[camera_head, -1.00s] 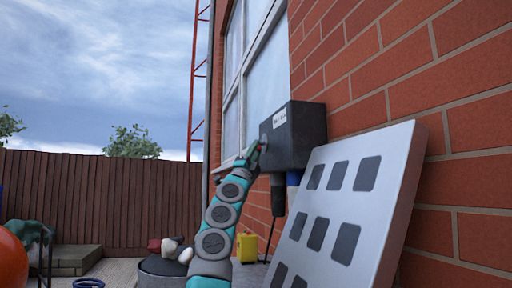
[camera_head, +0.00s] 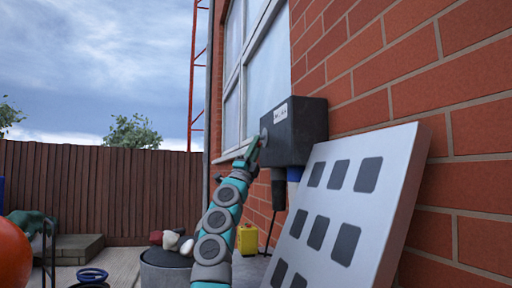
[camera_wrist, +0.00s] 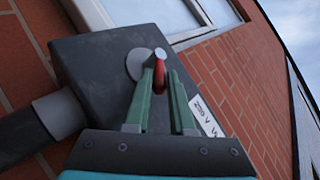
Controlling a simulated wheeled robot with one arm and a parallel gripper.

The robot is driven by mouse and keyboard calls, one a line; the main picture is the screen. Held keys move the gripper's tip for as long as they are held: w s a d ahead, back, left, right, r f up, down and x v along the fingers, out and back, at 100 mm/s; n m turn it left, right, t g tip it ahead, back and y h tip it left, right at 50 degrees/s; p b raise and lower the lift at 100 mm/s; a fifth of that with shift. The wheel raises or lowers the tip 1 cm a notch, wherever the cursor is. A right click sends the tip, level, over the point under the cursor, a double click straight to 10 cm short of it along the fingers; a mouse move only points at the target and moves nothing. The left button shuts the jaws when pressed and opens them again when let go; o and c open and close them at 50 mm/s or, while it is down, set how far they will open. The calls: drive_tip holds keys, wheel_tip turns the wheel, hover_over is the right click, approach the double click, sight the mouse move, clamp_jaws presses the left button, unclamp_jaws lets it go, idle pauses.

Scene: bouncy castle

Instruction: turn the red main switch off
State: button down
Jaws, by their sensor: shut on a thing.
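The red main switch (camera_wrist: 159,75) is a small red handle beside a round grey disc on the face of a dark grey box. The box (camera_wrist: 95,75) is fixed to the brick wall, and it also shows in the head view (camera_head: 300,135). My gripper (camera_wrist: 161,72) is shut on the red handle, with one green finger on each side of it. In the head view my gripper (camera_head: 253,148) is at the left face of the box. The red handle cannot be made out there, and the fingers partly cover it in the wrist view.
A large white panel with dark squares (camera_head: 392,215) leans on the wall right of my arm. A dark plug or connector (camera_head: 278,190) hangs under the box. A yellow container (camera_head: 247,240) stands below. A window (camera_head: 268,75) is behind the box.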

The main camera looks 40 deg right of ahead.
drive_tip(key=c, duration=0.8)
unclamp_jaws()
drive_tip(key=b+v, duration=0.4)
drive_tip(key=v, duration=0.3)
drive_tip(key=shift+a+f+b, duration=0.2)
drive_tip(key=shift+f+b, duration=0.1)
drive_tip(key=shift+b, duration=0.05)
drive_tip(key=shift+c, duration=0.4)
